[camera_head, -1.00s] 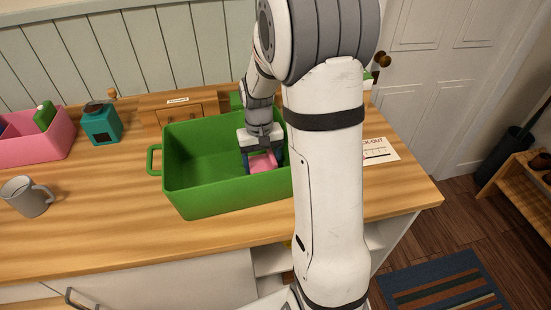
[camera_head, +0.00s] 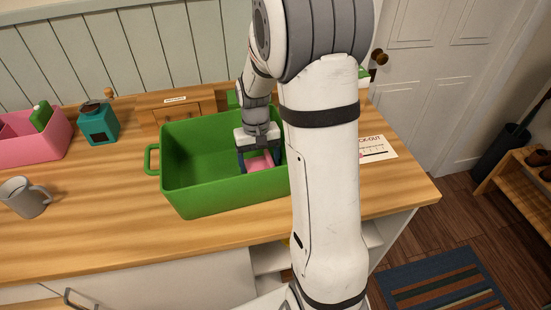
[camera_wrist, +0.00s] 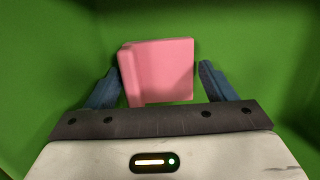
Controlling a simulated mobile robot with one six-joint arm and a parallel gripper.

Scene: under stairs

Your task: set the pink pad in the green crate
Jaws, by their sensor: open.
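The green crate (camera_head: 200,195) stands on the wooden counter. The pink pad (camera_head: 260,163) is inside the crate, near its right side. In the wrist view the pink pad (camera_wrist: 160,70) lies against green crate surfaces (camera_wrist: 60,60). My gripper (camera_head: 260,165) reaches down into the crate over the pad. In the wrist view my gripper (camera_wrist: 156,85) is open, with one blue finger on each side of the pad and a gap showing beside it. My arm hides the crate's right end.
A pink bin (camera_head: 40,150), a teal box (camera_head: 98,124) and a grey mug (camera_head: 24,197) stand to the left. A small wooden drawer box (camera_head: 172,110) is behind the crate. A printed sheet (camera_head: 376,148) lies to the right. The counter's front left is clear.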

